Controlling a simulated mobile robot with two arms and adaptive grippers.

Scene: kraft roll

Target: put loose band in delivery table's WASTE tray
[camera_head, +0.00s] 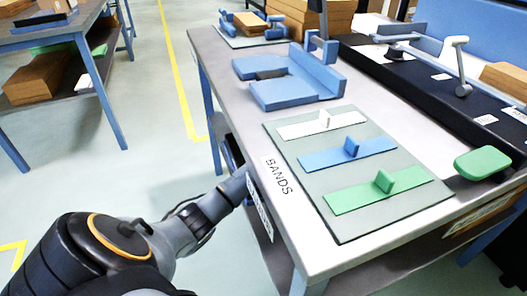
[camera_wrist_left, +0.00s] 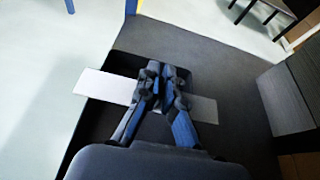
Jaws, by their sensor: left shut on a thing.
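In the left wrist view my left gripper (camera_wrist_left: 165,72) is shut on a white band (camera_wrist_left: 103,86), a flat strip that sticks out on both sides of the fingers. The band is over a dark shelf area with a black tray-like rim (camera_wrist_left: 72,150); whether it touches is unclear. In the head view my left arm reaches beneath the near edge of the grey table (camera_head: 215,75), and its gripper is hidden there. I see no legible WASTE label. My right gripper is not in view.
On the tabletop, a grey mat (camera_head: 345,222) marked BANDS holds white (camera_head: 345,119), blue (camera_head: 375,146) and green (camera_head: 410,192) bands with upright tabs. A blue fixture (camera_head: 285,80) stands behind it. In the wrist view, a dark grey block (camera_wrist_left: 287,100) stands on the right.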

